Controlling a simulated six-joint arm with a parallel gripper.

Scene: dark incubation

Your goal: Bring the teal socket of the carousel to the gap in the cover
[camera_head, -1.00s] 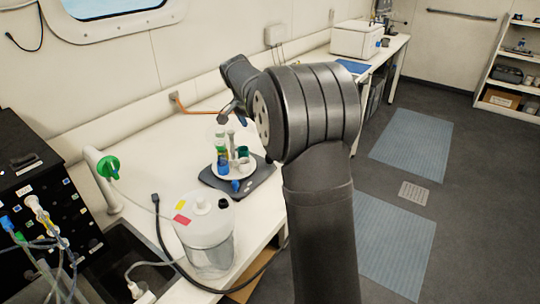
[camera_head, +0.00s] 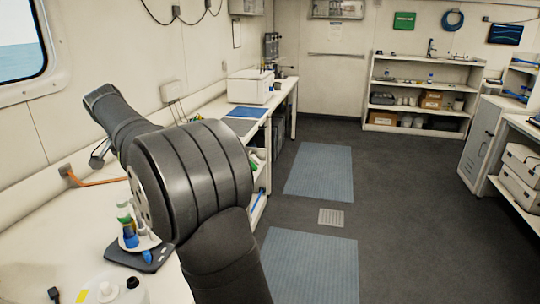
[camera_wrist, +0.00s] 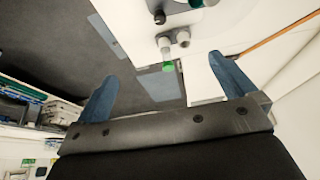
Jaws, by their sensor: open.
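The carousel (camera_head: 148,241) is at the lower left of the head view, a white disc with green, white and blue pieces on it. It stands on a dark grey base (camera_head: 118,257). My arm hides its right side, and no teal socket shows there. I cannot make out the cover or its gap. In the wrist view my gripper (camera_wrist: 162,66) is open, with its two blue fingers wide apart and nothing between them. Beyond the fingers are a green-tipped piece (camera_wrist: 168,67), a grey knob (camera_wrist: 183,38) and a dark knob (camera_wrist: 159,18); I cannot tell whether they belong to the carousel.
The white bench (camera_head: 63,222) runs along the left wall. A white-lidded vessel (camera_head: 106,291) is cut off at the bottom edge. An orange hose (camera_head: 95,180) lies behind my arm. A white box (camera_head: 250,86) stands farther along. Floor mats (camera_head: 318,172) lie to the right.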

